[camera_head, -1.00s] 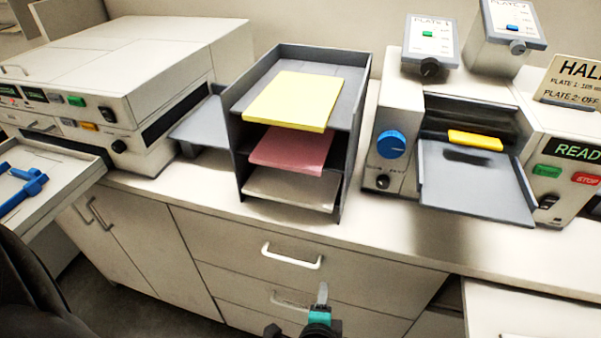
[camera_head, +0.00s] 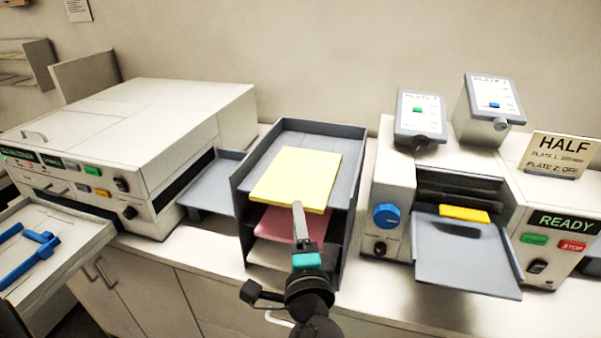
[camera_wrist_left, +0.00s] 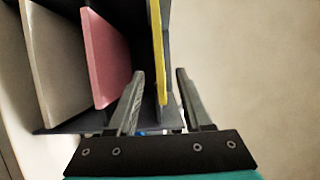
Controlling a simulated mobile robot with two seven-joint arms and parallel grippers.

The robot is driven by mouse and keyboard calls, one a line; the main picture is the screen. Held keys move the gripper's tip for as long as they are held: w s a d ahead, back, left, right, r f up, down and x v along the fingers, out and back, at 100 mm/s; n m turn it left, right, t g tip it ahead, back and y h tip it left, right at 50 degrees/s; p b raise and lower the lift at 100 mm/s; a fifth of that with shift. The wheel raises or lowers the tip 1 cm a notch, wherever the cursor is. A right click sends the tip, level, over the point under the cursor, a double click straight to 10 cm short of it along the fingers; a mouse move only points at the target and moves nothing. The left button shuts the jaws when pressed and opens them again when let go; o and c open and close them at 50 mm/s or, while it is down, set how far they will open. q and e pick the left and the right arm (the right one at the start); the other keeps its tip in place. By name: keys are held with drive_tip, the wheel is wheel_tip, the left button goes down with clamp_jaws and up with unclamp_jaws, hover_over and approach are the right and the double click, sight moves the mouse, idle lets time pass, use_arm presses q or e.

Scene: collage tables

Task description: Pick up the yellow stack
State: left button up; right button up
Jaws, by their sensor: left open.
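The yellow stack (camera_head: 296,178) lies flat on the top shelf of the dark grey tray rack (camera_head: 242,225), its front edge at the open front. In the left wrist view the yellow stack (camera_wrist_left: 160,55) shows edge-on, between the lines of my two fingers. My left gripper (camera_head: 298,215) is open and empty in front of the rack, its tips at the stack's front edge. It also shows in the left wrist view (camera_wrist_left: 160,80), one finger on each side of the stack's level. Whether the fingers overlap the stack is hard to tell. My right gripper is out of view.
A pink stack (camera_head: 290,224) and a pale stack (camera_head: 270,255) lie on the lower shelves. A white machine (camera_head: 130,140) stands left. A machine with a blue knob (camera_head: 386,216), an out-tray (camera_head: 465,258) and a yellow block (camera_head: 464,214) stands right.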

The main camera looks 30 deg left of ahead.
sight(294, 197)
use_arm(q)
drive_tip(key=shift+x, duration=3.5)
drive_tip(key=shift+s, duration=0.1)
drive_tip(key=shift+c, duration=0.2)
clamp_jaws()
